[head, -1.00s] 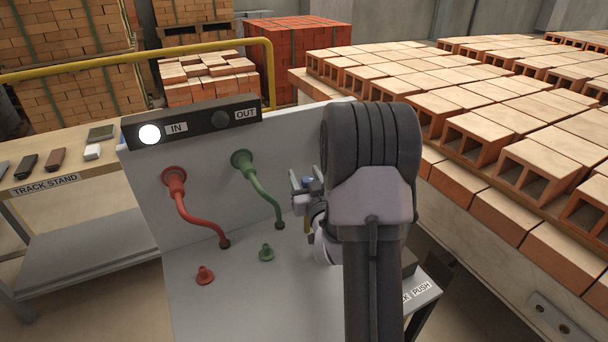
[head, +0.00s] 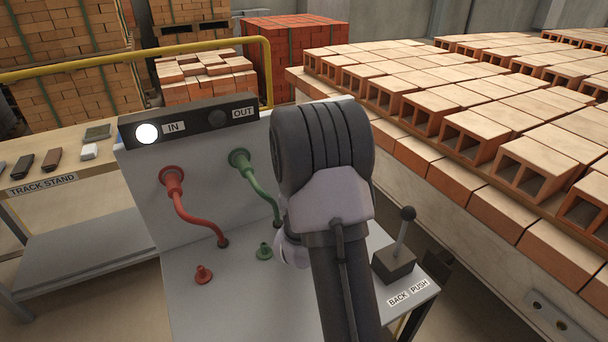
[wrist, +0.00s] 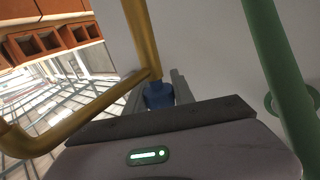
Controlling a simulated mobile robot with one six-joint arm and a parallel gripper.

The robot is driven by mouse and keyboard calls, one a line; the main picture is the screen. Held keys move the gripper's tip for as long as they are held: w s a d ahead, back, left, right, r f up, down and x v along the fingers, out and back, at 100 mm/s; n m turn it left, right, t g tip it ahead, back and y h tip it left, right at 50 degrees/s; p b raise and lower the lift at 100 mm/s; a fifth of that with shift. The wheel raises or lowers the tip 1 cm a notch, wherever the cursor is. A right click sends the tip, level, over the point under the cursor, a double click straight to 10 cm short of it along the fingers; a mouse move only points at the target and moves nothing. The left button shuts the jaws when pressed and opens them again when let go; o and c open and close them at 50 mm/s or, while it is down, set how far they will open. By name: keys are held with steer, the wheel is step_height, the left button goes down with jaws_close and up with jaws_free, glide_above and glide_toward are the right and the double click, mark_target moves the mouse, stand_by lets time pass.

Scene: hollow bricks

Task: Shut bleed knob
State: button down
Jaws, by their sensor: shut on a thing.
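The bleed knob (wrist: 159,97) is blue and shows in the wrist view at the foot of a brass-coloured pipe (wrist: 143,40). My gripper (wrist: 157,84) is shut on it, one grey finger on each side. The lower part of the knob is hidden behind the gripper body. In the head view my own arm covers both the knob and the fingers, in front of the grey panel (head: 215,150). How far the knob is turned cannot be told.
A red hose (head: 188,212) and a green hose (head: 260,190) are on the panel. The IN lamp (head: 147,134) is lit; the OUT lamp (head: 217,118) is dark. A lever box (head: 394,264) stands right of my arm. Bricks (head: 500,110) fill the right side.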

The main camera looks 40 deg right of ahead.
steer(key=shift+s+d+r+m+g+h, duration=0.25)
steer(key=shift+m+g+h, duration=0.6)
steer(key=shift+m+g, duration=0.85)
steer(key=shift+s+f+m+g+h, duration=0.25)
steer(key=shift+m+g+h, duration=0.75)
steer(key=shift+g, duration=1.25)
steer(key=shift+s+d+r+m+g+h, duration=0.15)
steer(key=shift+s+m+g+h, duration=0.4)
steer(key=shift+m+g, duration=1.2)
steer(key=shift+w+g, duration=0.1)
steer(key=shift+g, duration=0.4)
steer(key=c, duration=1.1)
jaws_free()
steer(key=shift+d, duration=0.15)
steer(key=shift+o, duration=0.2)
steer(key=a+p, duration=0.5)
steer(key=a, duration=1.2)
steer(key=shift+a, duration=0.3)
